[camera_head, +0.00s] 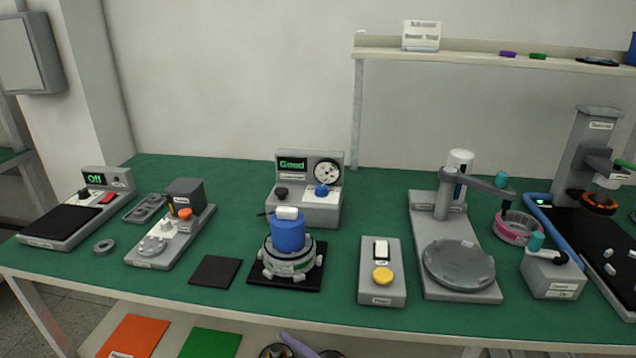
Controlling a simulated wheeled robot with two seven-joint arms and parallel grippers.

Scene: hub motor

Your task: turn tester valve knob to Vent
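The tester (307,212) is a grey box at the back middle of the green table. Its screen (291,164) reads "Good" in green. A round white gauge (327,172) sits to the right of the screen. On its sloped front are a black knob (281,193) at left and a blue knob (321,190) at right. I cannot tell which one is the valve knob, and their position marks are too small to read. Neither of my grippers is in view.
A hub with a blue cylinder (288,232) on a black pad stands in front of the tester. A grey box with a yellow button (382,275) is right of it. A fixture with a swing arm (455,258) stands further right. Bare green table lies left of the tester.

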